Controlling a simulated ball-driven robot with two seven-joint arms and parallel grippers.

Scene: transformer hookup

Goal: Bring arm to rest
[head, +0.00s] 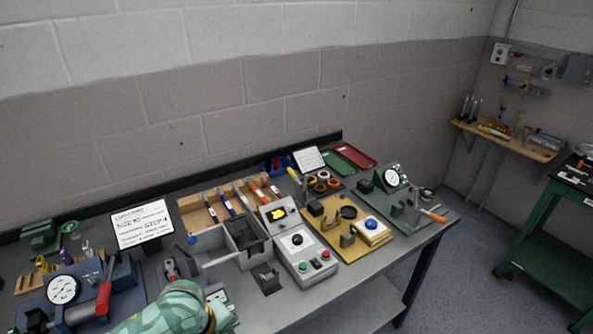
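A teal patterned rounded arm link, which looks like mine, shows at the bottom left of the head view, in front of the workbench (262,316). I cannot make out fingers of either gripper, and the link hides part of the bench edge. A grey control box (299,259) with a yellow display and several buttons stands mid-bench. An open grey bin (246,241) is left of it. A yellow board (332,236) with a blue-knobbed block (372,230) lies to its right.
A blue fixture (126,278) with a gauge (62,289) and red handle fills the bench's left. A white sign (141,225) stands behind it. A green board (405,213) with a gauge is at the right end. A green cart (548,247) stands beyond clear floor.

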